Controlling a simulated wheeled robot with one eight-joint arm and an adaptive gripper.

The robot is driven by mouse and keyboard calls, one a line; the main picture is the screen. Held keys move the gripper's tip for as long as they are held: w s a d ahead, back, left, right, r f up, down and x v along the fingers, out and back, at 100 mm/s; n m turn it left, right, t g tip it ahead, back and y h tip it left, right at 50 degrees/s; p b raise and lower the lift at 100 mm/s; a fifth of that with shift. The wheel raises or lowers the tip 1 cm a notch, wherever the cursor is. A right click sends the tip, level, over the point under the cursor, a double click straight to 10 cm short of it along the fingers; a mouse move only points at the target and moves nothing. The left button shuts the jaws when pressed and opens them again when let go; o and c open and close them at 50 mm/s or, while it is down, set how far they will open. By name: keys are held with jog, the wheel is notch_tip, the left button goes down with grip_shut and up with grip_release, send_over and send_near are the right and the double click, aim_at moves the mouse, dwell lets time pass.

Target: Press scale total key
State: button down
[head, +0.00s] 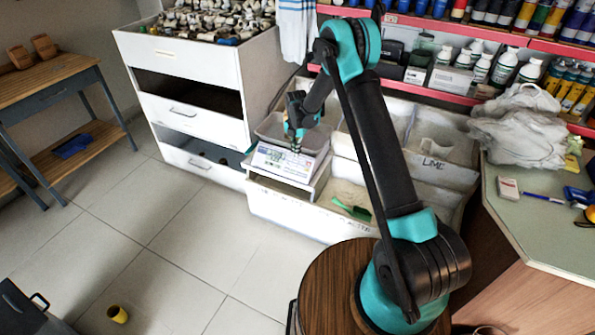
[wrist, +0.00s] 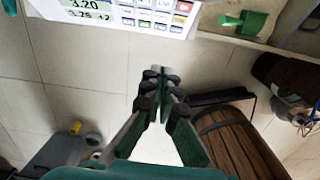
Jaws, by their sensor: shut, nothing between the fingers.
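The white scale (head: 285,164) stands on a low stand at the bins, with a tray on top. In the wrist view its front panel (wrist: 118,22) shows at the top edge, upside neither nor fully in frame, with a display (wrist: 86,8) reading 3.20 and rows of keys (wrist: 152,16). One key at the right is reddish (wrist: 184,6); I cannot read which key is total. My gripper (head: 297,147) is shut and empty, pointing down in front of the scale. In the wrist view its fingertips (wrist: 161,74) meet below the keypad in the picture, apart from it.
A green scoop (head: 352,208) lies in the white bin (head: 300,213) right of the scale. A white drawer cabinet (head: 190,62) stands left of it. A round wooden top (head: 335,275) is near my arm. The tiled floor in front is mostly clear, with a yellow cup (head: 117,314).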

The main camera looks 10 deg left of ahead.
jog(key=shift+w+a+f+n, duration=0.1)
jog(key=shift+a+f+n, duration=0.25)
jog(key=shift+f, duration=0.15)
send_over(298, 176)
jog(key=f, duration=1.2)
jog(key=shift+s+a, duration=0.25)
jog(key=shift+s, duration=0.15)
jog(key=shift+w+d+f, duration=0.1)
jog(key=shift+w+f, duration=0.25)
jog(key=shift+f, duration=0.05)
